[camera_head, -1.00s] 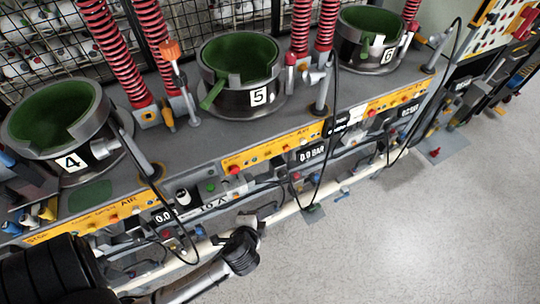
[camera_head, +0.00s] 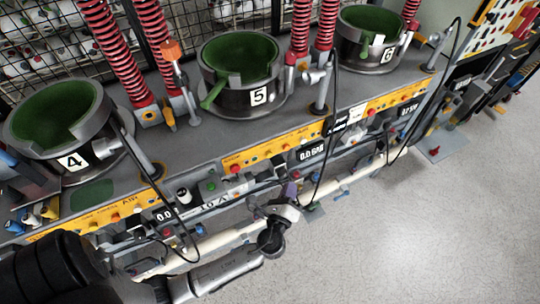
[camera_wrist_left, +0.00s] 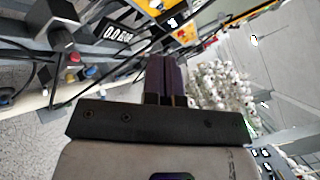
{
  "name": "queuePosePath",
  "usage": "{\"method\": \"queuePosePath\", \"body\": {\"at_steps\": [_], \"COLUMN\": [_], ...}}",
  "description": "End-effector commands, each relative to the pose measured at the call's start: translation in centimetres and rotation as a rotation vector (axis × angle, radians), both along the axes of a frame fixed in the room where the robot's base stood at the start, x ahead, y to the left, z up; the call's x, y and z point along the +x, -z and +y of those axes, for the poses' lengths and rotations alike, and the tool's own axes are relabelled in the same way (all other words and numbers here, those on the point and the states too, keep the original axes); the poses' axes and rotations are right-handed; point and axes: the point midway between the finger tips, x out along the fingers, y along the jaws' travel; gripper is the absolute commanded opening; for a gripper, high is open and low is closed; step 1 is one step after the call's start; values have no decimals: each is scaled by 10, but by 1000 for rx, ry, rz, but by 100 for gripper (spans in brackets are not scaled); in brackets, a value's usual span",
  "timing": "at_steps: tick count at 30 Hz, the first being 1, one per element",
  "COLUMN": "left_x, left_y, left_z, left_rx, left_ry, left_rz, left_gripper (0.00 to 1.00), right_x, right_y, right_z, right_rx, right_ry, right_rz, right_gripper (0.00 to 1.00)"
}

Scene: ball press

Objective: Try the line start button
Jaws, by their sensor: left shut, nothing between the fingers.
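No label reading line start can be made out, so I cannot tell which button it is. A small green button (camera_head: 211,186) sits on the grey front panel below station 5, beside a black-and-white knob (camera_head: 183,195). A red button (camera_head: 234,169) is on the yellow strip above it. My left gripper (camera_head: 290,191) is in front of the bench, right of the green button and below the BAR display (camera_head: 311,152). Its purple fingers (camera_wrist_left: 163,76) are shut and empty in the left wrist view. My right gripper is not in view.
Green-lined pots numbered 4 (camera_head: 58,140), 5 (camera_head: 245,98) and 6 (camera_head: 390,54) stand on the bench. Black cables (camera_head: 333,120) hang over its front. A pale rail (camera_head: 225,240) runs along the front. The floor (camera_head: 410,230) at right is clear.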

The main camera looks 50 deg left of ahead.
Motion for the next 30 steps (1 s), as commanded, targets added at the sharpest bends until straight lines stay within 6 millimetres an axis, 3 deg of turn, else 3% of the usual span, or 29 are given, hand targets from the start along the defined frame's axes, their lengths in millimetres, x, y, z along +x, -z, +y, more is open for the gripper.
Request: {"method": "queuePosePath", "body": {"at_steps": [5,21,30], "left_x": [2,20,25], "left_y": [0,0,0], "left_z": [8,67,82], "left_rx": [0,-1,-2], "left_ry": [0,-1,-1], "left_rz": [0,0,1], "left_gripper": [0,0,0], "right_x": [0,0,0], "right_y": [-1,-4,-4], "right_z": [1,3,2], "right_rx": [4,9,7], "right_ry": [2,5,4], "right_rz": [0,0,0], "right_gripper": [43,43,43]}}
